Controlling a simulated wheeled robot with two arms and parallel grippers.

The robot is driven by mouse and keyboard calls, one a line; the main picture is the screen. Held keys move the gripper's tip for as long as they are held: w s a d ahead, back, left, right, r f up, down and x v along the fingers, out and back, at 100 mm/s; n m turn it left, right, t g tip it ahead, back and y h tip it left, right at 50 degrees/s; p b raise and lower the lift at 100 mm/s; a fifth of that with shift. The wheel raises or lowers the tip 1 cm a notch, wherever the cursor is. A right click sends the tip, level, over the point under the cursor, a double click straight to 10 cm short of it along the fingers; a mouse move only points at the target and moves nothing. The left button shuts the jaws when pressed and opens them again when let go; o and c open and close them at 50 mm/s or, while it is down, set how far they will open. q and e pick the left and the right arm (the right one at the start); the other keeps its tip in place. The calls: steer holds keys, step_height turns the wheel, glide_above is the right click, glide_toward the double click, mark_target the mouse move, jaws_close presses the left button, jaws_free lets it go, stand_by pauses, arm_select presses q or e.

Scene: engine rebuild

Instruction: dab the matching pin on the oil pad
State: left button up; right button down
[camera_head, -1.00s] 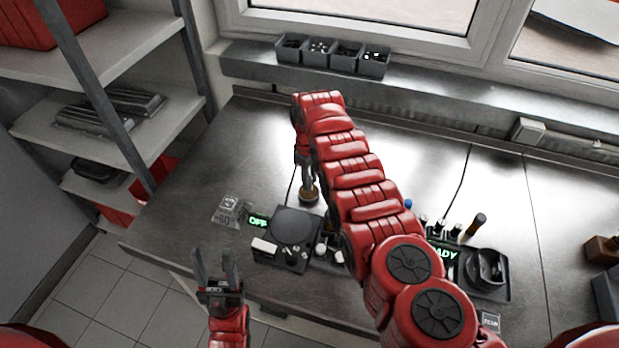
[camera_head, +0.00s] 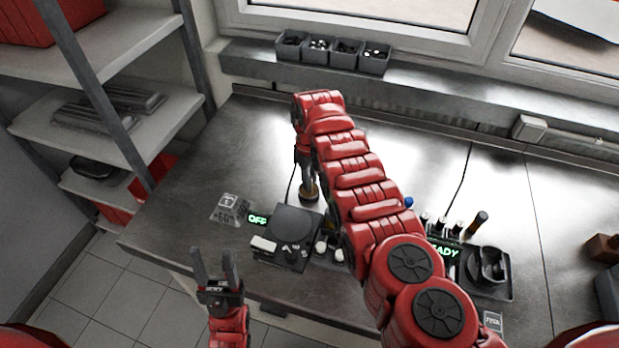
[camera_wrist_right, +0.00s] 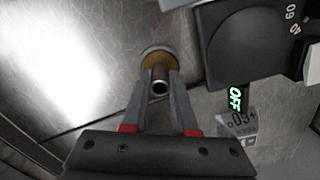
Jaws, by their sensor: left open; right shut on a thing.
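My right gripper (camera_head: 309,180) reaches down over the bench and is shut on a metal pin (camera_wrist_right: 159,87). The pin is a hollow steel cylinder, seen end-on between the fingertips in the right wrist view. The oil pad (camera_head: 309,193) is a small round amber-brown pad in a grey dish. It also shows in the right wrist view (camera_wrist_right: 157,54), directly at the far end of the pin. The pin appears to touch or nearly touch the pad; I cannot tell which. My left gripper (camera_head: 216,268) is open and empty in front of the bench edge.
A dark round-plated device (camera_head: 294,228) with a lit OFF display (camera_head: 257,219) stands right of the pad in the wrist view. Several pins and a READY display (camera_head: 446,252) are at the right. Grey bins (camera_head: 333,52) line the sill.

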steer(key=shift+s+f+b, duration=0.1)
steer(key=shift+f+b, duration=0.3)
steer(key=shift+f, duration=0.15)
stand_by(1.0)
steer(key=shift+r, duration=0.15)
step_height(320, 180, up, 2)
steer(key=shift+p, duration=1.05)
steer(key=shift+r+p, duration=0.95)
steer(key=shift+r, duration=0.5)
steer(key=shift+r+p, duration=0.3)
steer(key=shift+r, duration=0.7)
